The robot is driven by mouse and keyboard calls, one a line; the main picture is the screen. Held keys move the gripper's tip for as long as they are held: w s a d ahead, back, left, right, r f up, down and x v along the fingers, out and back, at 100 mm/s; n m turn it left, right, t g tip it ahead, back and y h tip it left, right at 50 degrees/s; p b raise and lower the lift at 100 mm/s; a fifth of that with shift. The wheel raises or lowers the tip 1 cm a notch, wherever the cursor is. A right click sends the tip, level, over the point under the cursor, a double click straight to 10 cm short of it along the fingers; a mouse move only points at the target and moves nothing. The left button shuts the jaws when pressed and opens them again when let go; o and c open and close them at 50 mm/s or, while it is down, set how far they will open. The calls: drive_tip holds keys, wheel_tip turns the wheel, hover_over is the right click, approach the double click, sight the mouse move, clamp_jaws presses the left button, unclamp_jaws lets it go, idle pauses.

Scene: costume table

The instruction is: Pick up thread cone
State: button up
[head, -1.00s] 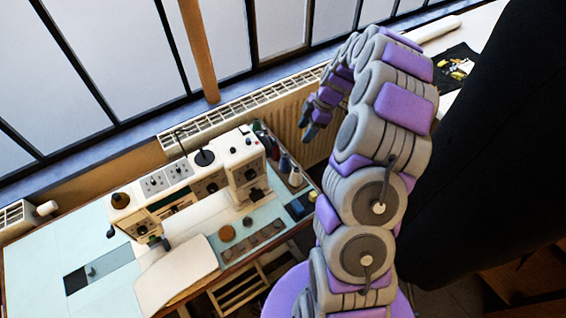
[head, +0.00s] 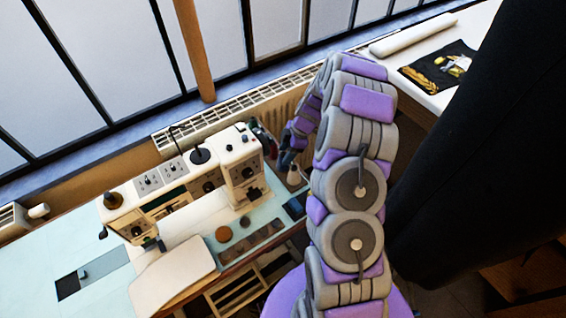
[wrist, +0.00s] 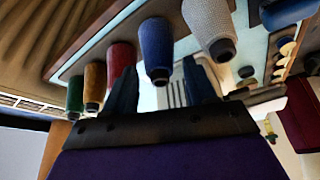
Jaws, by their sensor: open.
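Several thread cones stand in a row in the wrist view: green (wrist: 75,96), yellow (wrist: 95,82), red (wrist: 120,58), blue (wrist: 155,50) and pale grey (wrist: 210,25). My gripper (wrist: 160,68) is open and empty, with two dark fingers. The blue cone appears between the fingertips; I cannot tell how far beyond them it is. In the head view my gripper (head: 286,160) hangs by the right end of the sewing machine, close to a pale cone (head: 293,176). My arm hides part of the cone row there.
A cream sewing machine (head: 185,185) stands on the pale blue table (head: 30,255), left of my gripper. A radiator (head: 285,112) and window wall lie behind. A black hanging cloth (head: 470,150) fills the right. A white table (head: 425,48) with a roll is at the back right.

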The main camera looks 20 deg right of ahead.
drive_tip(key=x, duration=0.4)
drive_tip(key=shift+w+a+b, duration=0.15)
drive_tip(key=shift+b, duration=0.25)
drive_tip(key=shift+r, duration=0.1)
drive_tip(key=shift+c, duration=0.4)
drive_tip(key=c, duration=0.8)
